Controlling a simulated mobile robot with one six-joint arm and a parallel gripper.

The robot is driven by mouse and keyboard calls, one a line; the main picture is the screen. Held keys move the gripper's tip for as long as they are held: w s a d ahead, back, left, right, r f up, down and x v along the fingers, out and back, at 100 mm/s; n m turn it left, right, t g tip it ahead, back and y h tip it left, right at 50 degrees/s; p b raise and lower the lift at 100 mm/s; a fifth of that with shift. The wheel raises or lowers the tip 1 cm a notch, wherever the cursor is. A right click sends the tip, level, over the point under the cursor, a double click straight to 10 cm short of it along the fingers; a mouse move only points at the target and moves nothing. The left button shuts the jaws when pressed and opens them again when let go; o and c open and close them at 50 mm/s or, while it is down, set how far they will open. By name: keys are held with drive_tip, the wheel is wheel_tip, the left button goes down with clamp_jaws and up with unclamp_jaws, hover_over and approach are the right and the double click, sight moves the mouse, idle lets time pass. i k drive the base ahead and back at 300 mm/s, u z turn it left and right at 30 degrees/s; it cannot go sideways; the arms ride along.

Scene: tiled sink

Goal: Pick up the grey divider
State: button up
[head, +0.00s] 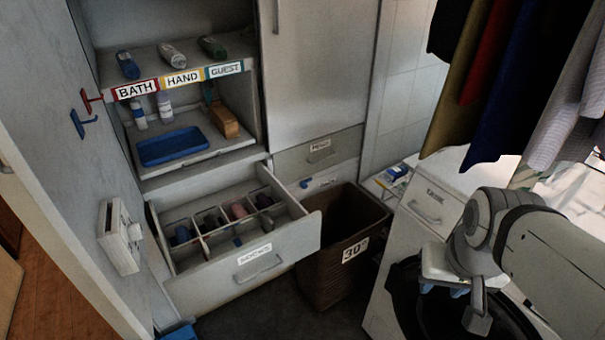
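An open drawer (307,237) in the white cabinet is split into compartments by thin pale grey dividers (198,238). Which of them is the grey divider of the task, I cannot tell. Dark and reddish rolled items lie between the dividers and partly hide them. My gripper (462,300) is at the lower right, pointing down in front of a dark round opening, well to the right of the drawer. It is apart from the dividers. Its fingertips are too unclear to show whether it is open or shut.
Shelves above hold a blue tray (172,147), bottles and rolled towels. Clothes (505,80) hang at the upper right. A white unit with its own drawer (428,210) stands beside my arm.

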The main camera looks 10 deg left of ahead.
sight(267, 224)
drive_tip(key=u, duration=0.5)
drive_tip(key=i, duration=1.2)
drive_tip(key=u, duration=0.5)
